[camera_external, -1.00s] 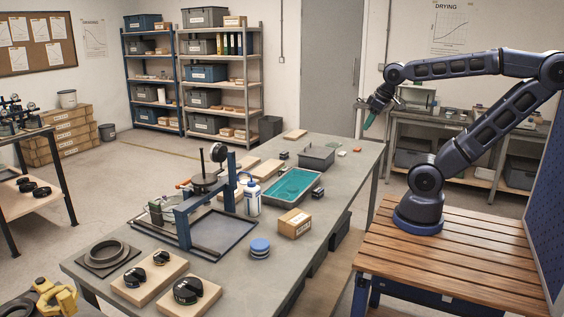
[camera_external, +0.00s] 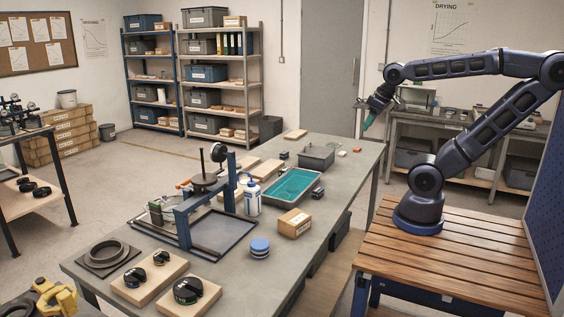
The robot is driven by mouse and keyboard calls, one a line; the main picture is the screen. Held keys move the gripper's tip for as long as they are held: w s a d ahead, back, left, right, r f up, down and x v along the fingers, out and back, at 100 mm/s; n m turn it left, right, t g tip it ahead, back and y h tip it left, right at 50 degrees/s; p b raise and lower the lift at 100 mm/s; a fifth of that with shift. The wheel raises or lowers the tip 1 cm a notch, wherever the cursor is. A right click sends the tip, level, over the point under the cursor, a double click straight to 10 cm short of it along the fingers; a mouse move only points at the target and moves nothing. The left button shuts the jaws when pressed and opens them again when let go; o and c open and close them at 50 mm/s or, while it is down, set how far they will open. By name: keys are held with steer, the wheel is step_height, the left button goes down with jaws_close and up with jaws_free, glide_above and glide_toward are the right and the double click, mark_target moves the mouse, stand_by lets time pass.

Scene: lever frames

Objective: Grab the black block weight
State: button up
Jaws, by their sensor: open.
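Two small dark blocks lie on the grey workbench (camera_external: 345,160). One dark block (camera_external: 284,155) is near the grey bin, and another dark block (camera_external: 318,193) is beside the right end of the teal tray. Both are too small to tell which is the black block weight. Rounded black pieces (camera_external: 188,291) also sit on wooden boards at the bench's near end. My gripper (camera_external: 367,124), with teal fingertips, points down above the far right part of the bench, apart from all of these. It is open and holds nothing that I can see.
A grey bin (camera_external: 316,158), a teal tray (camera_external: 292,186), a white bottle (camera_external: 252,198) and a cardboard box (camera_external: 294,223) stand on the bench. A blue upright frame (camera_external: 183,228) rises at the middle. The bench's far right end is mostly clear.

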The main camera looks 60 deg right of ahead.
steer(key=m+g+h, duration=0.5)
steer(key=m, duration=1.3)
glide_above(284, 152)
steer(key=a, duration=0.5)
step_height(284, 152, down, 24)
steer(key=r, duration=0.1)
steer(key=shift+y, duration=0.3)
steer(key=x, duration=0.6)
steer(key=shift+w+r, duration=0.1)
steer(key=shift+w, duration=0.05)
steer(key=shift+s+x, duration=0.2)
steer(key=shift+x, duration=2.35)
steer(key=shift+d+r, duration=0.1)
jaws_close()
